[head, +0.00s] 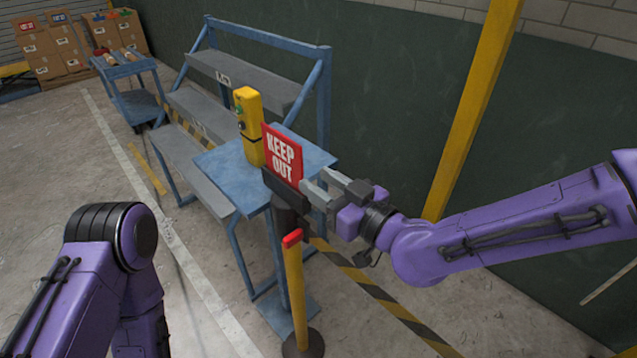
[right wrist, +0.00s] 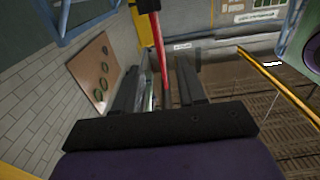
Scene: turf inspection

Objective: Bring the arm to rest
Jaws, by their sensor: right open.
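My right arm (head: 520,226) reaches in from the right in the head view. Its gripper (head: 317,187) is open, with its grey fingers close to the red KEEP OUT sign (head: 282,157). I cannot tell whether they touch it. In the right wrist view the two dark fingers (right wrist: 158,80) stand apart, and a red bar (right wrist: 160,40) shows between and beyond them. My left arm (head: 75,290) is bent at the lower left, and its gripper is outside the view.
A blue table (head: 225,165) holding a yellow control box (head: 249,125) stands just behind the sign. A red-topped yellow post (head: 296,290) stands in front. A yellow pillar (head: 475,110) rises behind my right arm. Grey steps (head: 190,150) stand left; open floor lies lower right.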

